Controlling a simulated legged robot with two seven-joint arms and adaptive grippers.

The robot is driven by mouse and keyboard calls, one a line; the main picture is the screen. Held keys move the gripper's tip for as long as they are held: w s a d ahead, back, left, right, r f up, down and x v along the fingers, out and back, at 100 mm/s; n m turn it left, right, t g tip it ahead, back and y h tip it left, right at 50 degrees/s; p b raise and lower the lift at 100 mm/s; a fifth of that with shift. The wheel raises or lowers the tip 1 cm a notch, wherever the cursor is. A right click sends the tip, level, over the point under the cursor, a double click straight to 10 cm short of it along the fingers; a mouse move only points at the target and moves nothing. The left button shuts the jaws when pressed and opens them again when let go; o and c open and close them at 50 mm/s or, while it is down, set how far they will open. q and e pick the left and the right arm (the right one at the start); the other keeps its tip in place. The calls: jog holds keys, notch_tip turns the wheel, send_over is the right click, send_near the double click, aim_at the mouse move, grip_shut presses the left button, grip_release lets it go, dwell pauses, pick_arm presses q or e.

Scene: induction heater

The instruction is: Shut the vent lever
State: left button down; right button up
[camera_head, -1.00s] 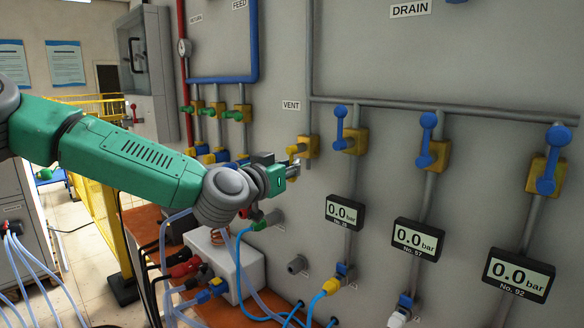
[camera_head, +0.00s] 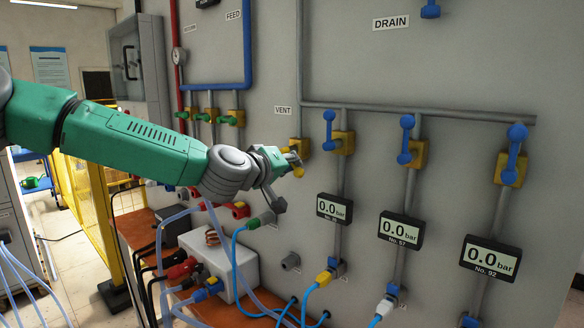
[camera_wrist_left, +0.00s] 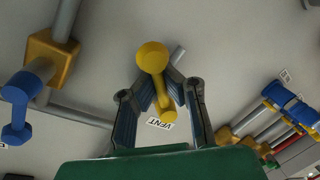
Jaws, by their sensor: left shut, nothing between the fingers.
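The yellow vent lever (camera_wrist_left: 160,82) shows in the left wrist view, its round hub at the top and its handle pointing down, in front of my finger tips. In the head view the lever (camera_head: 297,170) is small and partly covered by my gripper, below the VENT label (camera_head: 282,110). My left gripper (camera_wrist_left: 160,88) is shut and empty, its fingers around and close to the lever. In the head view the gripper (camera_head: 290,157) is at the vent pipe. I cannot tell whether the fingers touch the lever. My right gripper is not in view.
Blue levers on yellow valves (camera_head: 341,144) line the wall to the right, above pressure displays (camera_head: 334,208). Green-handled valves (camera_head: 229,119) stand at the left. Below are a white box (camera_head: 235,268), hoses and cables on an orange-brown bench (camera_head: 250,312).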

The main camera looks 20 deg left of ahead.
pick_arm(q)
jog(key=n, duration=0.2)
jog(key=r+n+h, duration=0.1)
jog(key=shift+s+d+n+g, duration=0.1)
jog(key=shift+d+n+g, duration=0.15)
jog(key=shift+n+g, duration=0.15)
jog(key=shift+d+r+n+h+b, duration=0.1)
jog(key=shift+r+n+h+b, duration=0.2)
jog(key=shift+n, duration=0.5)
jog(key=shift+r+n+h+b, duration=0.15)
jog(key=shift+r+n+h, duration=0.1)
jog(key=shift+n, duration=0.55)
jog(key=shift+g, duration=0.3)
jog(key=c, duration=2.3)
grip_release()
jog(key=o, duration=0.7)
jog(key=shift+s, duration=0.1)
jog(key=shift+c, duration=0.2)
jog(key=shift+a, duration=0.2)
jog(key=shift+a, duration=0.1)
